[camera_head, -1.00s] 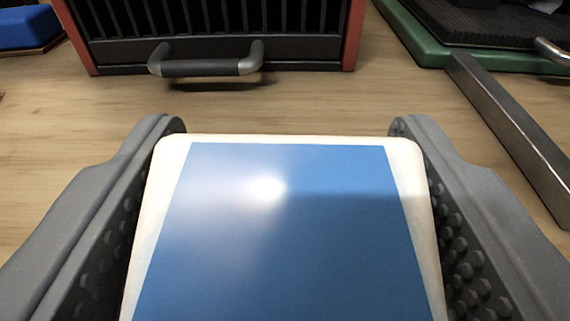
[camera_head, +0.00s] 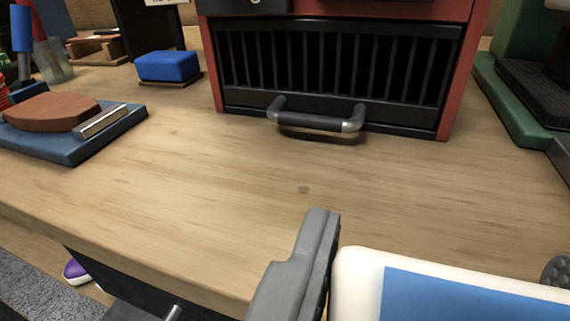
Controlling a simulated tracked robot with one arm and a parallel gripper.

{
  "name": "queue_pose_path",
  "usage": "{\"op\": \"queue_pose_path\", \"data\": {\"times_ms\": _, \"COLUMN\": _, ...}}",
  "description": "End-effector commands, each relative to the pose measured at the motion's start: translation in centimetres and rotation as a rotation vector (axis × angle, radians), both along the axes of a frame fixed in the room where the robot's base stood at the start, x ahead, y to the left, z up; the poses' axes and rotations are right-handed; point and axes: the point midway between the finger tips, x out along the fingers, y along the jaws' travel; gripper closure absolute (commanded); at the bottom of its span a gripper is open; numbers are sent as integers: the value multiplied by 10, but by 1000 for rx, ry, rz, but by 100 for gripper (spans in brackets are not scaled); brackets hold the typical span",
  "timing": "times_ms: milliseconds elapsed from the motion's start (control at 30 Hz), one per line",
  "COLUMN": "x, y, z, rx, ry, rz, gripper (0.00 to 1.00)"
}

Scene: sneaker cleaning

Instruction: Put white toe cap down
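My gripper (camera_head: 440,250) is at the bottom right, low over the wooden table, partly cut off by the frame edge. Its grey fingers stand on both sides of a white, round-cornered piece with a flat blue face (camera_head: 365,275), seemingly the white toe cap. The left finger is close against the piece; only the tip of the right finger shows at the right edge. The lower part of the piece is out of frame. I cannot see whether its underside touches the table.
A red cabinet (camera_head: 465,75) with a black barred front and a handle (camera_head: 315,120) stands at the back. A blue block (camera_head: 168,66) and a blue board (camera_head: 60,148) with a brown piece lie left. Green equipment (camera_head: 500,105) stands right. The middle of the wooden table (camera_head: 220,190) is clear; its edge runs along the lower left.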

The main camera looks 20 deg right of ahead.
Motion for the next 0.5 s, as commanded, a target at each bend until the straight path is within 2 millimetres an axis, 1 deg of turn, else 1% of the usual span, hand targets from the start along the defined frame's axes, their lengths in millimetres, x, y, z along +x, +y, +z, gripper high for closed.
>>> {"op": "queue_pose_path", "data": {"times_ms": 100, "x": 26, "y": -2, "z": -3, "rx": 0, "ry": -6, "rz": -4, "gripper": 68}}
{"op": "queue_pose_path", "data": {"times_ms": 500, "x": 104, "y": -3, "z": -11, "rx": 1, "ry": -3, "rz": -2, "gripper": 68}}
